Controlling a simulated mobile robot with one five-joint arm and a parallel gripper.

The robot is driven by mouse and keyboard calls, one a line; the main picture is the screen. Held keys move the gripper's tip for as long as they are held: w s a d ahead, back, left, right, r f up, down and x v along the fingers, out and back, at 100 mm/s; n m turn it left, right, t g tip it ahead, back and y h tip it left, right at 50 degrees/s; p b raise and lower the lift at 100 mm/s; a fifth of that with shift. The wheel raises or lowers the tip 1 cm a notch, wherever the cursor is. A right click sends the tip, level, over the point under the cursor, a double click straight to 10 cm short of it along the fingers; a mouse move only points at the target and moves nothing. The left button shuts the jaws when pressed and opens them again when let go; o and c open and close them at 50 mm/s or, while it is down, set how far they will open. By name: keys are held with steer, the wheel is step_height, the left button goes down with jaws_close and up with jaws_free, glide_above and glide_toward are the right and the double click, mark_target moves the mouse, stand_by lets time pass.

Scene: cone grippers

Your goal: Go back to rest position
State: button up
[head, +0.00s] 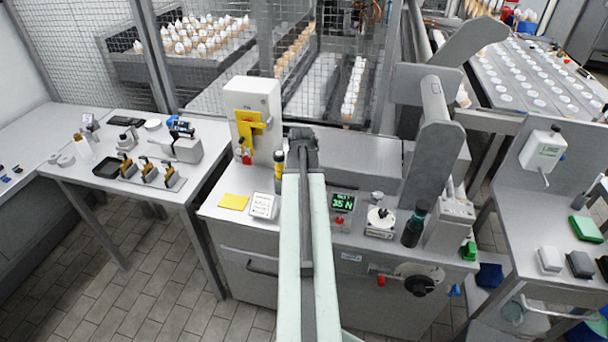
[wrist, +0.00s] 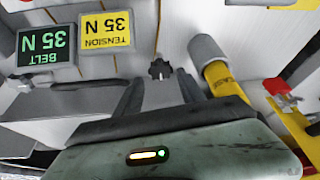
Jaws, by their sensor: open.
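My gripper (head: 300,140) is at the far end of my pale green arm, over the back of the grey workbench, beside a white box with a yellow bracket. In the wrist view my gripper (wrist: 160,92) is open, with dark fingers left and right and nothing held between them. A small black knob (wrist: 160,70) shows beyond the fingers, apart from them as far as I can tell. My arm hides part of the bench in the head view.
The white box (head: 252,105) and a yellow-and-dark cylinder (head: 279,165) stand close left of my arm. A green 35 N display (head: 342,202) is right of it. A dark bottle (head: 414,226) stands further right. A side table (head: 187,178) is at the left.

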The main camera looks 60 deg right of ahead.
steer(key=p+v, duration=0.2)
steer(key=v, duration=0.2)
